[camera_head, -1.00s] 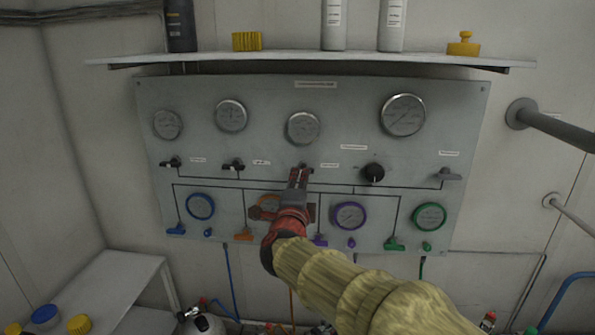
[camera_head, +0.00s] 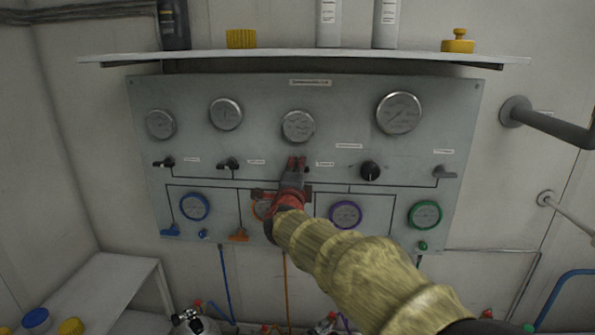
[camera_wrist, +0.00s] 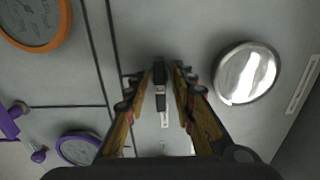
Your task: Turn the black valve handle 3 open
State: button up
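Black valve handle 3 (camera_wrist: 160,72) is a small dark lever on the grey panel, below the third upper gauge. In the wrist view it lies between the two fingers of my gripper (camera_wrist: 162,88), with a narrow gap visible on each side. In the head view my gripper (camera_head: 297,163) reaches up to the panel and hides most of this handle. The fingers look open around it; contact is not visible. Valve handles 1 (camera_head: 163,162) and 2 (camera_head: 228,164) sit to the left in the same row.
A black round knob (camera_head: 371,171) and a grey handle (camera_head: 445,172) are to the right in the row. A round gauge (camera_wrist: 247,73) is close to the right finger in the wrist view. A shelf (camera_head: 300,60) with bottles runs above the panel.

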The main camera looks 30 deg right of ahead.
grip_shut()
jog(key=shift+n+p, duration=0.35)
jog(key=shift+n, duration=0.05)
jog(key=n+p, duration=0.4)
jog(key=n, duration=0.1)
jog(key=shift+n, duration=0.4)
jog(key=n+p, duration=0.3)
jog(key=n, duration=0.2)
jog(key=shift+p, duration=0.35)
jog(key=shift+f+n+p, duration=0.1)
jog(key=shift+n+p, duration=1.1)
jog(key=shift+n, duration=0.9)
jog(key=shift+o, duration=0.7)
grip_release()
